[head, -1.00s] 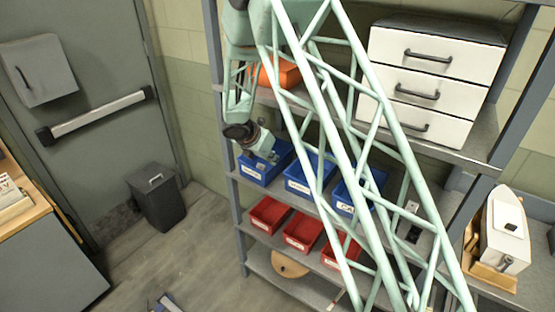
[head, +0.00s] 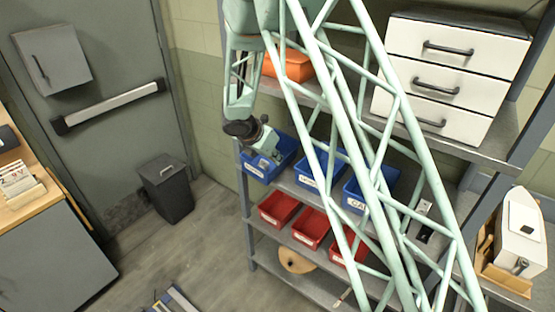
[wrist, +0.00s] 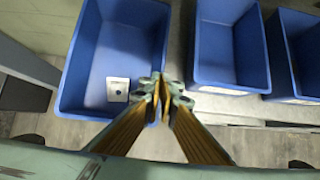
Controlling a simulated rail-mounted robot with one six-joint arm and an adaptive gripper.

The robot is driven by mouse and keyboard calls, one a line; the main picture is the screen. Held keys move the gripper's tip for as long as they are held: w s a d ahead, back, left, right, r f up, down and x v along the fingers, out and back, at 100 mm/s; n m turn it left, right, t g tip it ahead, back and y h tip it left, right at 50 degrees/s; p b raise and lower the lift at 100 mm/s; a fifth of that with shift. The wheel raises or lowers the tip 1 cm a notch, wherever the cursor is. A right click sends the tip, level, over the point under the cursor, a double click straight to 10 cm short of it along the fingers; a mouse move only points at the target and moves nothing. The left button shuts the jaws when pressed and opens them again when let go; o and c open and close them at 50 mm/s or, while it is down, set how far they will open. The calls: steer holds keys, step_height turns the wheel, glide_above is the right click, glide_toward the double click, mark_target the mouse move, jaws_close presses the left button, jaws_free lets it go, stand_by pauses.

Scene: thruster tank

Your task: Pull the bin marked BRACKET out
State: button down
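Three blue bins stand in a row on a shelf: the left one (head: 256,172), the middle one (head: 309,178) and the right one (head: 354,203). Their labels are too small to read, so I cannot tell which is BRACKET. My gripper (head: 272,157) is at the left blue bin. In the wrist view its fingertips (wrist: 163,88) are close together, over that bin's (wrist: 85,55) front right corner. I cannot tell whether the bin wall is between them. A small pale plate (wrist: 118,90) with a hole lies in this bin.
Red bins (head: 310,236) stand on the shelf below. An orange bin (head: 297,66) and a white drawer unit (head: 450,75) are above. My lattice arm crosses in front of the shelves.

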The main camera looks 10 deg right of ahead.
steer(key=shift+r, duration=0.4)
steer(key=shift+w+d+r, duration=0.1)
steer(key=shift+r, duration=0.15)
steer(key=shift+r, duration=0.15)
steer(key=s+a+b, duration=0.1)
steer(key=s+a, duration=0.7)
steer(key=shift+s+a, duration=0.25)
steer(key=shift+s, duration=0.05)
stand_by(0.5)
